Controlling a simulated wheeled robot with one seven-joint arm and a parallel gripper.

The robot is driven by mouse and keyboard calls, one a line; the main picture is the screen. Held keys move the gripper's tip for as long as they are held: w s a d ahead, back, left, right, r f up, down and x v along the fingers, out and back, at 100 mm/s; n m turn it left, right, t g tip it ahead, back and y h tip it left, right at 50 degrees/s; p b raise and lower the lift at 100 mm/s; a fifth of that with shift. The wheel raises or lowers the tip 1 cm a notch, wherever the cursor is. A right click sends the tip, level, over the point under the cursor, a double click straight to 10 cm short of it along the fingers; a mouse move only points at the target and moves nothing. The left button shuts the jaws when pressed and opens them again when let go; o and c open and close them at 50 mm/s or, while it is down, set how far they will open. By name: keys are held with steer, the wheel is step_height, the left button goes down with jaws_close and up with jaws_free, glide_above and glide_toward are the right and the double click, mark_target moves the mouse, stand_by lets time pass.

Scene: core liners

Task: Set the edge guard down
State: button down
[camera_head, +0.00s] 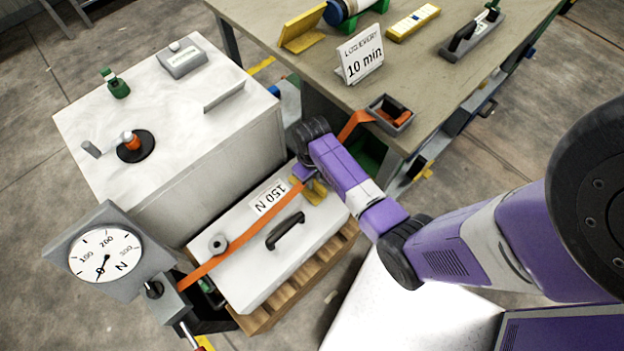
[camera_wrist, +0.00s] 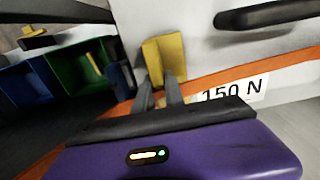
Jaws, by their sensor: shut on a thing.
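The yellow edge guard (camera_head: 316,192) is an angled piece at the upper right edge of the white lidded case (camera_head: 262,250). My gripper (camera_head: 305,178) is shut on it, and the guard stands up between the fingertips in the wrist view (camera_wrist: 165,58). The orange strap (camera_head: 240,240) runs across the case lid and passes close by the guard. I cannot tell whether the guard touches the lid or the strap. My arm partly hides the guard in the head view.
The case sits on a wooden pallet (camera_head: 290,284) and has a black handle (camera_head: 286,230) and a 150 N label (camera_head: 269,197). A dial gauge (camera_head: 105,254) stands at left. A white cabinet (camera_head: 165,150) and a workbench (camera_head: 440,80) with a small tray (camera_head: 389,114) stand behind.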

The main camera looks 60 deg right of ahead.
steer(key=shift+f, duration=0.15)
steer(key=c, duration=1.4)
jaws_free()
step_height(320, 180, up, 12)
steer(key=p, duration=0.1)
steer(key=s+a+f+n+t+h, duration=0.1)
steer(key=s+a+t, duration=0.25)
steer(key=a, duration=0.25)
steer(key=s+a+f+t+h, duration=0.1)
steer(key=s+a+t, duration=0.25)
steer(key=a, duration=0.25)
steer(key=s+a+r+t, duration=0.2)
steer(key=s+r, duration=0.1)
steer(key=r, duration=0.6)
steer(key=s+a+r+n+t+y, duration=0.1)
steer(key=s+a+r+t, duration=0.1)
steer(key=r, duration=0.6)
steer(key=s+a+r+n+t+y, duration=0.1)
steer(key=s+r+t, duration=0.3)
steer(key=r, duration=0.5)
steer(key=shift+s+a+r, duration=0.35)
steer(key=shift+s+a, duration=0.55)
steer(key=shift+s, duration=0.35)
